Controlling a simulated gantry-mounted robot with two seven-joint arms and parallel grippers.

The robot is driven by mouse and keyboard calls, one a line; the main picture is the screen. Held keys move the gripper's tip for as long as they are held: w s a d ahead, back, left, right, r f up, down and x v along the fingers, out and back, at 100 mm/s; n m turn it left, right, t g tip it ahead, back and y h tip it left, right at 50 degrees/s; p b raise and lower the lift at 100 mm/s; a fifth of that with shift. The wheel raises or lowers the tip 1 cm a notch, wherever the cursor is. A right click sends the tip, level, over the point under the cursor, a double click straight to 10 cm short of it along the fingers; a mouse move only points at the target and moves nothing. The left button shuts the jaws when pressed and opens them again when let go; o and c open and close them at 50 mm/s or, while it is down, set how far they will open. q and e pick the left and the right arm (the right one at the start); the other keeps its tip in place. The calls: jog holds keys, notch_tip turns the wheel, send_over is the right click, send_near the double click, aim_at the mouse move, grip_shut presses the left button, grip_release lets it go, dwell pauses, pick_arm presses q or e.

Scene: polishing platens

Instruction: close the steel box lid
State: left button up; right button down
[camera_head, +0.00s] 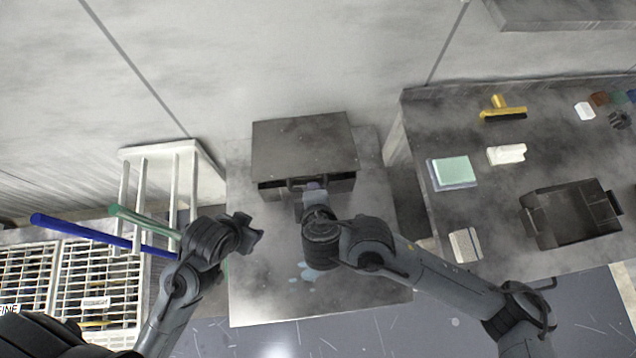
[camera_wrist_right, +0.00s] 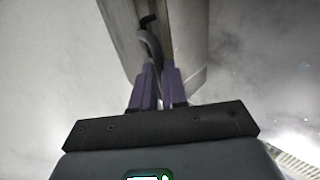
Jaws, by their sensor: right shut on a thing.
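The steel box (camera_head: 347,184) stands at the back of the grey table. Its flat grey lid (camera_head: 303,146) covers most of it from above, and a dark gap shows under the lid's front edge. My right gripper (camera_head: 313,187) is at the middle of the box's front. In the right wrist view, its purple fingers (camera_wrist_right: 158,88) are shut on a curved grey handle (camera_wrist_right: 150,42) by a grey panel edge. The inside of the box is mostly hidden. My left gripper (camera_head: 254,232) hangs over the table's left part, away from the box; its finger gap is unclear.
A white rack (camera_head: 160,152) with blue (camera_head: 90,233) and green rods stands at left. The right-hand bench (camera_head: 470,130) holds a black tray (camera_head: 570,215), a yellow brush (camera_head: 502,110), and pads. The grey table's front (camera_head: 300,300) is mostly clear.

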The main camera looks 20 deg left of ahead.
pick_arm(q)
jog(key=shift+w+a+f+b, duration=0.1)
jog(key=shift+f+b, duration=1.45)
jog(key=shift+f, duration=0.6)
pick_arm(e)
jog(key=shift+s+d+f, duration=0.1)
jog(key=shift+s+f, duration=0.1)
jog(key=shift+f, duration=0.9)
jog(key=shift+s+d+f, duration=0.1)
jog(key=shift+s+f, duration=0.1)
jog(key=shift+f, duration=0.9)
pick_arm(q)
jog(key=shift+d, duration=0.25)
pick_arm(e)
jog(key=c, duration=1.8)
grip_release()
jog(key=shift+s, duration=0.15)
pick_arm(q)
jog(key=shift+s+d, duration=0.1)
jog(key=shift+s, duration=0.15)
pick_arm(e)
jog(key=shift+o, duration=1.2)
jog(key=shift+s+d, duration=0.1)
pick_arm(q)
jog(key=shift+w, duration=0.15)
pick_arm(e)
jog(key=o, duration=0.4)
jog(key=shift+w, duration=0.2)
